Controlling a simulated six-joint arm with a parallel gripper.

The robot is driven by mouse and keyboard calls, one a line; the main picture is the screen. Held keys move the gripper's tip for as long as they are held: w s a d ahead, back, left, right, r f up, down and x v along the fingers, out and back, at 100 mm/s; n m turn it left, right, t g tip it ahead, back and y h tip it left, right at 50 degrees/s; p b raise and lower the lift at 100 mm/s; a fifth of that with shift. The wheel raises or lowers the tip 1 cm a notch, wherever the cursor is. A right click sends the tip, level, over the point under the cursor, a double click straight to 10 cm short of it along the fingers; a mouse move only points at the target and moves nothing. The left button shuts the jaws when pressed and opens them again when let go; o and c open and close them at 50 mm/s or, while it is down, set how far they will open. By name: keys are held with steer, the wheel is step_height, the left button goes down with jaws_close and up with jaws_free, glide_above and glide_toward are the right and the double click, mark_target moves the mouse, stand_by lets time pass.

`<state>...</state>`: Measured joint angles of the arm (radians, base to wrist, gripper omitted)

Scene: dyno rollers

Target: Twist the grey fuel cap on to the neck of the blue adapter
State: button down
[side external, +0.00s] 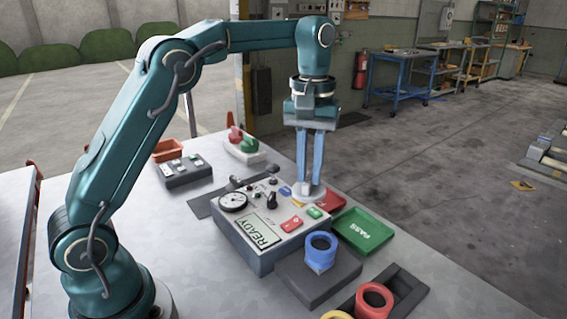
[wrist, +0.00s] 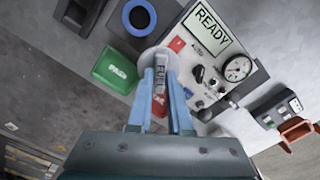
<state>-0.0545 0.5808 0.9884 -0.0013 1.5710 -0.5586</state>
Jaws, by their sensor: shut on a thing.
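The grey fuel cap (side external: 307,196) is a pale disc with a raised grip at the lower end of my fingers. In the wrist view the cap (wrist: 150,58) shows its lettered grip between the fingers. My gripper (side external: 309,183) is shut on it, fingers pointing down; it also shows in the wrist view (wrist: 160,85). The cap is near the right edge of the tester box; its exact height is unclear. The blue adapter (side external: 320,246) stands upright on a dark block, its round neck open and bare; it also shows in the wrist view (wrist: 151,14). The cap is apart from it.
The tester box (side external: 256,262) has a gauge, knobs and a READY screen. A green PASS tray (side external: 363,236) and a red tray (side external: 333,202) lie right of it. Red (side external: 374,300) and yellow (side external: 337,315) adapters stand in front. An orange bin (side external: 168,150) is behind.

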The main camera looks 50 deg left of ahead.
steer(key=s+d+r+m, duration=0.1)
steer(key=s+d+m, duration=0.1)
steer(key=d, duration=0.5)
steer(key=shift+s+a+f, duration=0.1)
steer(key=shift+f, duration=1.3)
steer(key=shift+s+a+f, duration=0.1)
steer(key=shift+f, duration=1.3)
steer(key=shift+f, duration=0.5)
steer(key=m, duration=0.5)
steer(key=shift+m, duration=0.3)
steer(key=m, duration=0.6)
steer(key=shift+f+m, duration=0.1)
steer(key=shift+m, duration=0.2)
steer(key=c, duration=0.8)
jaws_free()
steer(key=shift+o, duration=0.2)
